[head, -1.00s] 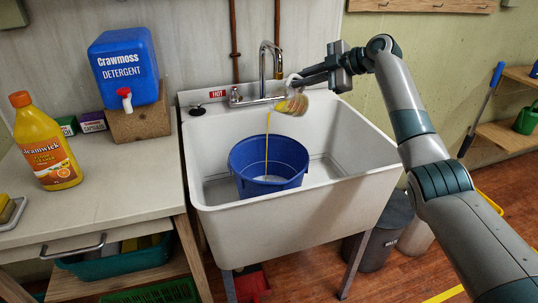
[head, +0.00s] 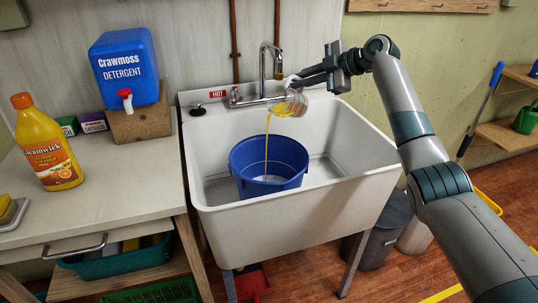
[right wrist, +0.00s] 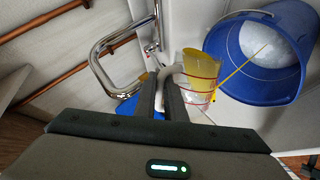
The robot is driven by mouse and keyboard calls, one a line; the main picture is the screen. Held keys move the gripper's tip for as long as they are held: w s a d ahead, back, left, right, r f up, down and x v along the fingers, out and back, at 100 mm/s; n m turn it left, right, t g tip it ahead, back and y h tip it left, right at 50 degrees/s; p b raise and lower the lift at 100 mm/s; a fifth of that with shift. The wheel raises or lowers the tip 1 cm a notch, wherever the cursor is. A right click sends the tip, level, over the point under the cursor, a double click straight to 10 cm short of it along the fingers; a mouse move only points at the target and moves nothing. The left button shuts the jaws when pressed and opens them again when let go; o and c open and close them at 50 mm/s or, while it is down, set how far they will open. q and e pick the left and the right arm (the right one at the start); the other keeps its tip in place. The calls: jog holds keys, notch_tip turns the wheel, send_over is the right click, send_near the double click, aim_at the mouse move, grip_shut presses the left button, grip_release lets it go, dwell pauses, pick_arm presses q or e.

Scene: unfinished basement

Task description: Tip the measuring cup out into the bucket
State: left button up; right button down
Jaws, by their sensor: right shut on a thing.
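My right gripper (head: 298,79) is shut on the handle of a clear measuring cup (head: 291,104) above the back of the sink. The cup is tipped with its mouth toward the lower left, and a thin yellow stream (head: 267,148) falls from it into the blue bucket (head: 278,187). The bucket stands upright in the sink basin. In the right wrist view, the cup (right wrist: 199,82) has red marking lines and some yellow liquid near its mouth. There the bucket (right wrist: 222,45) holds whitish, foamy-looking liquid that the stream enters. My left gripper is out of view.
The white sink (head: 290,222) surrounds the bucket, with a chrome faucet (head: 264,62) close to the cup's left. The counter at left carries a blue detergent jug (head: 125,70) on a block and an orange cleaner bottle (head: 45,145). Free basin room lies right of the bucket.

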aim_at(295, 78)
jog(key=shift+s+a+n+t+h+p, duration=0.3)
jog(key=shift+s+a+n+h+p, duration=0.2)
jog(key=shift+p, duration=0.9)
dwell(2.6)
jog(key=shift+s+a+r+n+t+h+p, duration=0.3)
jog(key=shift+s+a+r+n+h+p, duration=0.25)
jog(key=shift+p, duration=1.3)
dwell(2.2)
